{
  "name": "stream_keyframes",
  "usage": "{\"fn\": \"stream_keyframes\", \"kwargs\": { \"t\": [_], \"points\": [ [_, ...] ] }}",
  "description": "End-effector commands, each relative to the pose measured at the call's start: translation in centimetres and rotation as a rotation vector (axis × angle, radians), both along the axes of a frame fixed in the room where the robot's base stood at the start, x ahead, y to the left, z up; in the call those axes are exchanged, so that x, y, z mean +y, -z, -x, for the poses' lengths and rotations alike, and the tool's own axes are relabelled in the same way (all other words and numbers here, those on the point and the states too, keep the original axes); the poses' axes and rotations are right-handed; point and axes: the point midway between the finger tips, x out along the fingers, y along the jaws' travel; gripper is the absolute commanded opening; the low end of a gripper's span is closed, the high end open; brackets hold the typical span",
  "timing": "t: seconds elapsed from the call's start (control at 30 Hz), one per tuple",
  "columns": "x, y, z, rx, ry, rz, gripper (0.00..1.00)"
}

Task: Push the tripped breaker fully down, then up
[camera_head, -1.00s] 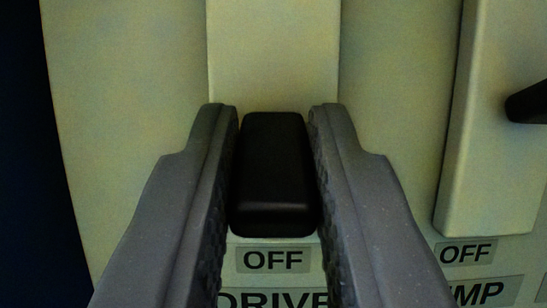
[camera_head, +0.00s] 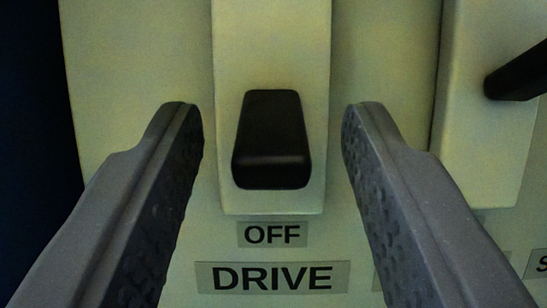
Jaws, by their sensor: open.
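A black breaker lever (camera_head: 271,140) stands out from a pale breaker body (camera_head: 272,45) in the middle of the view. It sits near the lower end of that body, just above an OFF label (camera_head: 272,235) and a DRIVE label (camera_head: 273,277). My gripper (camera_head: 272,112) is open, with one grey finger on each side of the lever. A clear gap shows between the lever and each finger.
A second pale breaker (camera_head: 485,140) with a black lever (camera_head: 520,78) stands to the right, partly cut off by the picture edge. The right finger covers part of the labels below it. Dark space lies left of the pale panel (camera_head: 135,80).

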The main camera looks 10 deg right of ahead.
Motion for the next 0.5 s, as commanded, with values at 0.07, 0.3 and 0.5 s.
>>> {"fn": "stream_keyframes", "kwargs": {
  "t": [0.07,0.3,0.5],
  "points": [
    [0.2,0.3,1.0,0.003,-0.002,0.003,0.42],
    [0.9,2.6,5.4,0.005,-0.003,0.004,0.42],
    [1.3,4.3,8.7,0.003,-0.002,0.004,0.42]
  ]
}}
